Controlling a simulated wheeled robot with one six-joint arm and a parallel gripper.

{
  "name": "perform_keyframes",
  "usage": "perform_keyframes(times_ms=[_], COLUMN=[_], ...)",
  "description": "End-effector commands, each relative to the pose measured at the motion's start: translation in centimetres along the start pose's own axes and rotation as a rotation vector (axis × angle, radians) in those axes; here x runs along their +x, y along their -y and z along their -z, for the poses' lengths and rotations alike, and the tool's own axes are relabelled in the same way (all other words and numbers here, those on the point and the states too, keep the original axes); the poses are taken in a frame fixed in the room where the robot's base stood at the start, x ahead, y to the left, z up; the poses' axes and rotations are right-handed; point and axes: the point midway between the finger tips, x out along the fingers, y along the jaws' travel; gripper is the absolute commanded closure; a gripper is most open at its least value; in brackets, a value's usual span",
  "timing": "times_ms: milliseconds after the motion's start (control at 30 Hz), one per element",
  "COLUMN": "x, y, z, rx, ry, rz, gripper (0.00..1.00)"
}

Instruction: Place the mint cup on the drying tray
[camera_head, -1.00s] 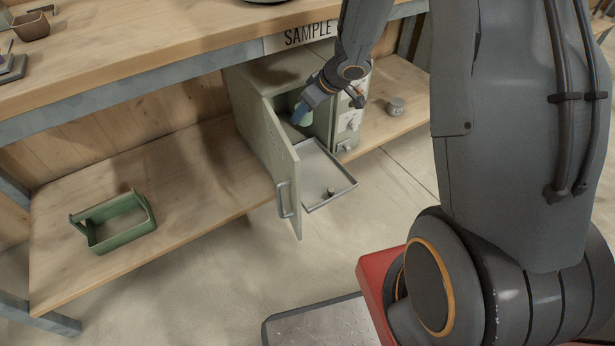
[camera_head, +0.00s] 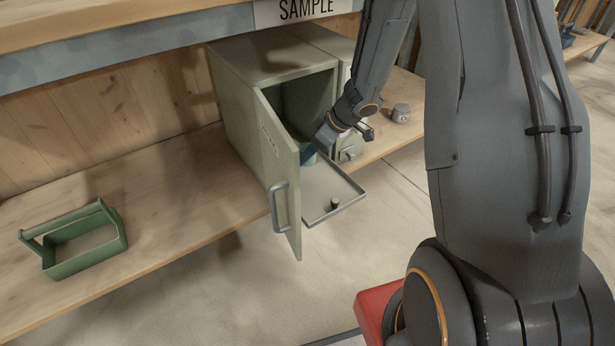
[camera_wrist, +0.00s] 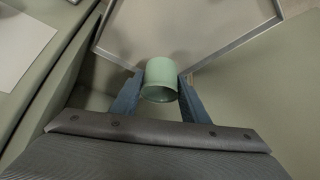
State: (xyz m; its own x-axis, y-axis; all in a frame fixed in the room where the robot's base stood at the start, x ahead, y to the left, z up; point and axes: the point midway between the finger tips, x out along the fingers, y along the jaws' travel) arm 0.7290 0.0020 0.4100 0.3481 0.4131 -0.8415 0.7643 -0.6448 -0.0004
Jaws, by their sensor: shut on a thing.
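The mint cup (camera_wrist: 161,74) is held between the two blue fingers of my gripper (camera_wrist: 158,97) in the wrist view. In the head view only a small part of the cup (camera_head: 310,158) shows by my gripper (camera_head: 318,148), at the cabinet's open front. A flat, rimmed metal tray (camera_head: 325,186), apparently the drying tray, sticks out of the cabinet below the gripper. A small dark knob-like piece (camera_head: 334,203) is at its front. The tray (camera_wrist: 190,30) also shows beyond the cup in the wrist view. I cannot tell whether the cup touches it.
The green cabinet (camera_head: 270,62) has its door (camera_head: 280,170) swung open, left of the tray. Drawers (camera_head: 350,148) flank the right side. A small grey container (camera_head: 401,112) stands on the shelf to the right. A green carrier (camera_head: 75,240) sits on the shelf at left.

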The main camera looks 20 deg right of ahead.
Motion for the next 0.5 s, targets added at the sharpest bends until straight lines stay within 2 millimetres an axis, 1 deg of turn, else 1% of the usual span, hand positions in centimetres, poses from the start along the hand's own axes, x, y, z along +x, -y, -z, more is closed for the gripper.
perform_keyframes(times_ms=[33,100,200,367,500], x=[1.1,1.9,2.6,3.1,4.4], y=[-0.1,-0.1,-0.1,-0.1,-0.1], z=[-0.7,-1.2,-1.6,-2.0,-2.8], rx=[0.003,0.002,0.001,0.002,0.002], ry=[0.0,0.0,0.0,0.0,0.0], rz=[0.0,0.0,-0.001,-0.001,-0.001], gripper=[0.81,0.81,0.81,0.81,0.81])
